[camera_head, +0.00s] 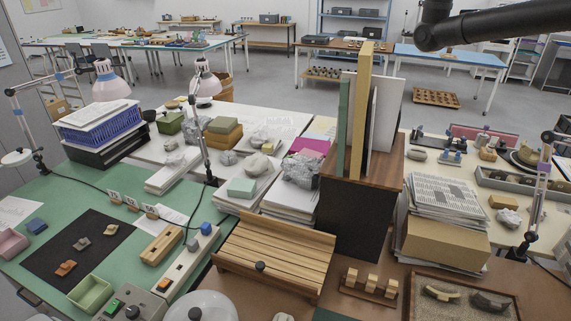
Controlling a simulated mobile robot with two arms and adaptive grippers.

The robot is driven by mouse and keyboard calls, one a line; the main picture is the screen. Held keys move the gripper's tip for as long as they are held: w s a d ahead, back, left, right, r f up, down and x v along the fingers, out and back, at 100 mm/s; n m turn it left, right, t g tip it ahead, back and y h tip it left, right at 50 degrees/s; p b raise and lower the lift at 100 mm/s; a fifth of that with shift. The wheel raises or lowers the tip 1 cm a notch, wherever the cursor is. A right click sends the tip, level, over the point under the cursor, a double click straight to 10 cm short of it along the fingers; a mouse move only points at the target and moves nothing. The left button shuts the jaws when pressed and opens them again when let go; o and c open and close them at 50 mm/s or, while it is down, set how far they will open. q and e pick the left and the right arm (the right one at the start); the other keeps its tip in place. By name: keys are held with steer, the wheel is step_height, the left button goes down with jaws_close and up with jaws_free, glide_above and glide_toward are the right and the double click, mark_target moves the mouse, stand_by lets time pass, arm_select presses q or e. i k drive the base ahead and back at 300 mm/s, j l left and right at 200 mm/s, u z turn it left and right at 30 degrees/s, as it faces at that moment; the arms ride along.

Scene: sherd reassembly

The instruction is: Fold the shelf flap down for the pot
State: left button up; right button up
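A slatted wooden panel (278,247) with a small dark knob (260,266) near its front lies slightly sloped at the front middle of the table. It may be the shelf flap, but I cannot tell for certain. Behind it stands a dark cabinet (350,218) with a brown wooden top (388,172). Several thin boards stand upright on that top, among them a tall tan board (364,105). I cannot make out a pot. A dark arm link crosses the upper right corner. Neither gripper shows in the view.
A paper-topped box stack (445,242) stands right of the cabinet, and a sherd tray (465,297) lies in front. A small wooden rack (370,286) and a white dome (202,306) flank the panel. A lamp (205,85) rises at the left. A green bench (60,200) holds small items.

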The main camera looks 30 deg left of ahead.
mark_target(258, 273)
steer(key=j+u, duration=0.75)
steer(key=k+l, duration=0.05)
